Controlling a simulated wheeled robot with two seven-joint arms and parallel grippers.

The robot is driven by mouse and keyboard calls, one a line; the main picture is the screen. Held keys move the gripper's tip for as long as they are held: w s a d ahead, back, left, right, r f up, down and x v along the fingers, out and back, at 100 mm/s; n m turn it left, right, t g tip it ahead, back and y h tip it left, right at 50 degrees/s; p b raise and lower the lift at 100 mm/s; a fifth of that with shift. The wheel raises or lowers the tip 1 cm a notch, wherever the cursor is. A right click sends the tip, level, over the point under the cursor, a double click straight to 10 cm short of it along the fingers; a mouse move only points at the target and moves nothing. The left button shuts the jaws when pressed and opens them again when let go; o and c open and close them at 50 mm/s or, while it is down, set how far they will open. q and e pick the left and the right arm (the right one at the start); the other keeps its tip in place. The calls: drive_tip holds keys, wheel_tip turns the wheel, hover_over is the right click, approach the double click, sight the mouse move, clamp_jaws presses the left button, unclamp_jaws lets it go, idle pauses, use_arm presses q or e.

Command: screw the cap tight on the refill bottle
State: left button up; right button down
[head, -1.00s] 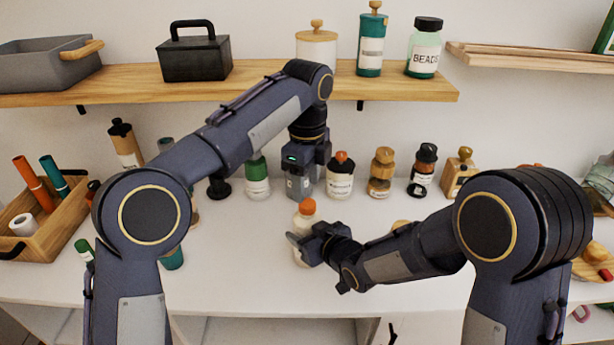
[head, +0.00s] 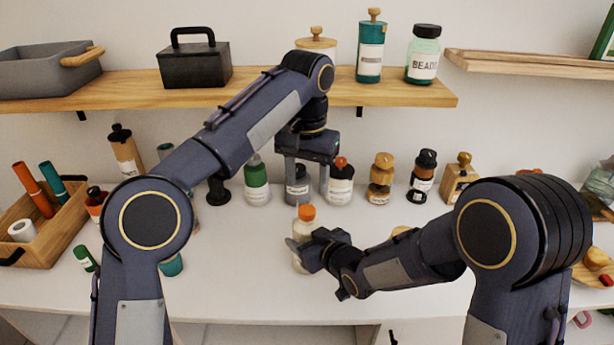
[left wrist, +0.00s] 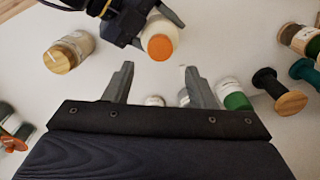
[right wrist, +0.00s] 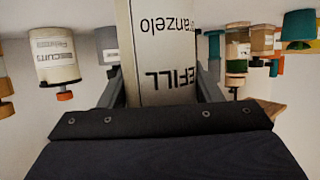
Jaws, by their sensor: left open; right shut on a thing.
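The refill bottle (right wrist: 165,55) is pale with dark print; its lettering reads upside down in the right wrist view. My right gripper (right wrist: 160,98) is shut on it, holding it upright at the front of the white counter. The orange cap (head: 307,212) sits on top of the bottle; how tightly it is seated I cannot tell. The left wrist view shows the orange cap (left wrist: 160,46) just beyond my left fingertips. My left gripper (head: 307,178) is open and empty, pointing down behind and above the cap, fingers apart and not touching it.
A row of bottles, among them a green one (head: 257,182) and an amber one (head: 380,180), stands close behind. A wooden shelf (head: 130,88) runs above. A wooden crate (head: 60,235) is at left. The counter front (head: 240,280) is clear.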

sight(307, 209)
use_arm(q)
drive_tip(key=shift+f, duration=4)
drive_tip(key=c, duration=1)
drive_tip(key=o, duration=1.1)
drive_tip(key=shift+o, duration=0.2)
wheel_tip(307, 209, up, 12)
